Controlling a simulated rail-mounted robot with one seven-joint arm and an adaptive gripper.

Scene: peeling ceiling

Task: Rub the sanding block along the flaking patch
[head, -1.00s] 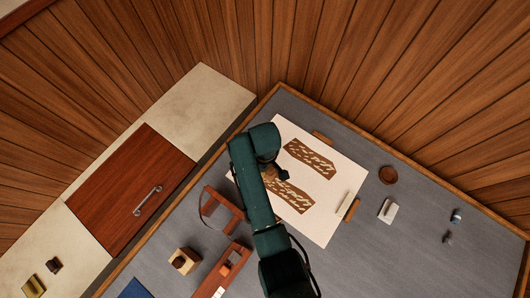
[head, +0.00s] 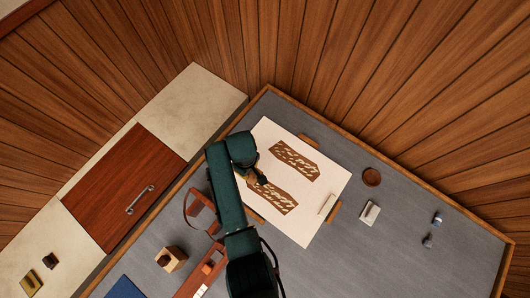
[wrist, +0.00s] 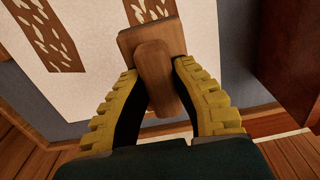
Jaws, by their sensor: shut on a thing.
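A wooden sanding block (wrist: 142,38) with a rounded handle shows in the wrist view. My gripper (wrist: 157,73) is shut on that handle, with a yellow ribbed finger on each side. In the head view my gripper (head: 254,179) is over the left end of the lower flaking patch (head: 275,197), partly hiding it. In the wrist view the block's far edge is close to the near end of a brown flaking patch (wrist: 148,9). I cannot tell whether the block touches the white panel (head: 310,222). A second flaking patch (head: 295,160) lies above, clear of the gripper.
A reddish frame-like tool (head: 201,207) and a wooden block holder (head: 171,259) are left of my arm. A round brown dish (head: 371,177), a pale block (head: 369,213) and small items (head: 437,219) lie right. A cabinet door (head: 125,185) is far left.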

